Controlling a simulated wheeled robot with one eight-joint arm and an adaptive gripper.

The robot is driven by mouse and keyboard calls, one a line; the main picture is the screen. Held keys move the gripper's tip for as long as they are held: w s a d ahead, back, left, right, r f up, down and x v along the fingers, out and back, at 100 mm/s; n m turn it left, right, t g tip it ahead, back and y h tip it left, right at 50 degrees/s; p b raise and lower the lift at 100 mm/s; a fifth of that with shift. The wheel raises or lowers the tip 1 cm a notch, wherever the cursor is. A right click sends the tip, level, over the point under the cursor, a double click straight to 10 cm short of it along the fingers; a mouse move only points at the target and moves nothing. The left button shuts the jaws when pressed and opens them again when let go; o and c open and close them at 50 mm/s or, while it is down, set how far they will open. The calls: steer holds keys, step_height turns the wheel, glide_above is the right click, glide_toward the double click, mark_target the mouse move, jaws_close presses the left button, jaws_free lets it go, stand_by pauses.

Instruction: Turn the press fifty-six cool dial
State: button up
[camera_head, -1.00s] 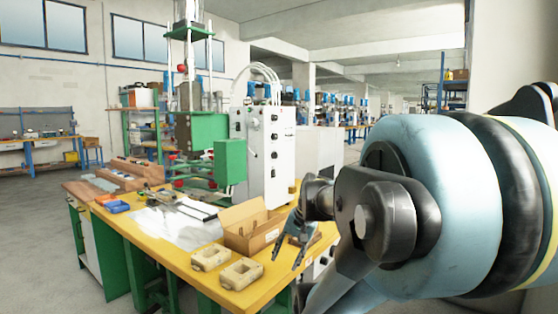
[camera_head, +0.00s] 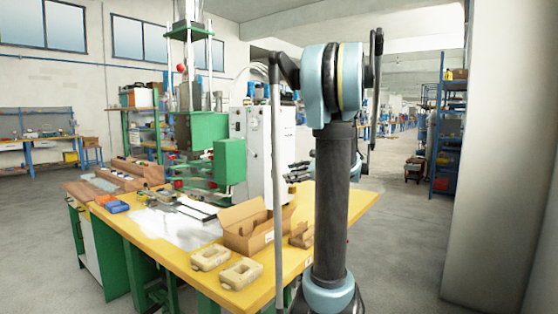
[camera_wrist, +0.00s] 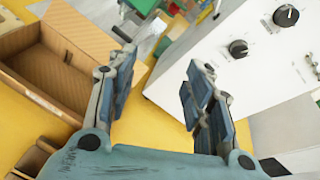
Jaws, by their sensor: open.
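The press's white control box (camera_head: 251,150) stands at the back of the yellow table, partly hidden by my arm in the head view. In the wrist view the box face (camera_wrist: 225,75) fills the upper right, tilted. The labels are too small to read, so I cannot tell which is the cool dial. My gripper (camera_wrist: 158,78) is open and empty, its fingers apart from the dials. In the head view my gripper (camera_head: 298,172) is beside the box.
An open cardboard box (camera_head: 240,234) and a smaller cardboard piece (camera_head: 301,236) lie near my arm on the yellow table (camera_head: 188,262). Two beige blocks (camera_head: 240,273) sit at the front. The green press (camera_head: 208,131) stands left of the control box. Open floor lies to the right.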

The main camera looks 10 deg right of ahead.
mark_target(276, 156)
steer(key=w+d+r+m+t+y, duration=0.1)
steer(key=w+d+r+m+t, duration=0.3)
steer(key=w+d, duration=0.4)
steer(key=shift+m+g, duration=0.3)
steer(key=shift+m, duration=0.1)
steer(key=x, duration=1.5)
steer(key=shift+a, duration=0.2)
steer(key=shift+c, duration=0.6)
steer(key=c, duration=1)
